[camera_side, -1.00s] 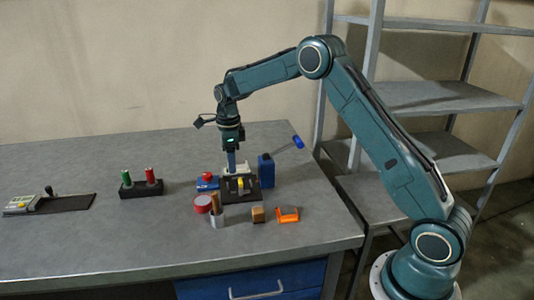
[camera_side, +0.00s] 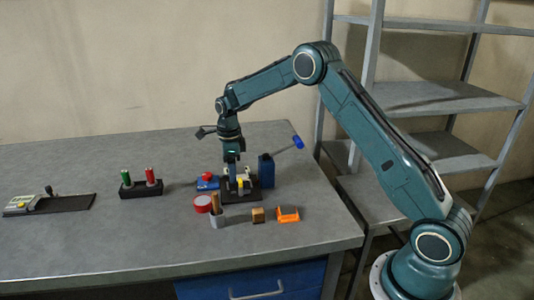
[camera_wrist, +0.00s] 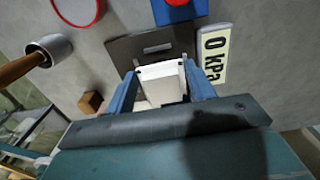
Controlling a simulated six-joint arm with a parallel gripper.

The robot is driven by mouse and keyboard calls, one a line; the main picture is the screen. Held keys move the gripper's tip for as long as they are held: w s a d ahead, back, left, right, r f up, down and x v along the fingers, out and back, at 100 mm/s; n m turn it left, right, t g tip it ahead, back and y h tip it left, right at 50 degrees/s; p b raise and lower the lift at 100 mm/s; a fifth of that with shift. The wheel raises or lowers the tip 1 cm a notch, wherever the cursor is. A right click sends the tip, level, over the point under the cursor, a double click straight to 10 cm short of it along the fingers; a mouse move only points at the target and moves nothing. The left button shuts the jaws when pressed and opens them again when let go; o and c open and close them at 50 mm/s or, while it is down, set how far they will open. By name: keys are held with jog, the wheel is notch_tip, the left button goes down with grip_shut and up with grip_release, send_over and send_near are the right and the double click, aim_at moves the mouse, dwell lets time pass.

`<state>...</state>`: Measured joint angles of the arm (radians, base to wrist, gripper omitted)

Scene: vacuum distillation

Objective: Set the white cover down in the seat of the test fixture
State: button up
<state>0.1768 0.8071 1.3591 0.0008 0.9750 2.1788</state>
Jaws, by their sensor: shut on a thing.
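My gripper (camera_wrist: 163,90) is shut on the white cover (camera_wrist: 162,72), a pale block between its two blue fingers in the wrist view. In the side view my gripper (camera_side: 232,182) points down at the dark test fixture (camera_side: 240,197), low over its plate. The cover is small and partly hidden there.
Close by are a blue block with a red top (camera_side: 207,181), a red roll (camera_side: 203,203), a cup with a brown handle (camera_side: 217,222), a wooden cube (camera_side: 258,215), an orange part (camera_side: 288,215) and a blue container (camera_side: 266,170).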

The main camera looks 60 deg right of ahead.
jog(key=shift+f, duration=1.1)
jog(key=shift+f, duration=0.55)
dwell(0.8)
jog(key=o, duration=1.7)
jog(key=shift+c, duration=0.2)
jog(key=shift+w+d, duration=0.1)
jog(key=shift+c, duration=0.5)
jog(key=shift+r, duration=0.1)
jog(key=shift+o, duration=0.6)
jog(key=shift+r, duration=3.35)
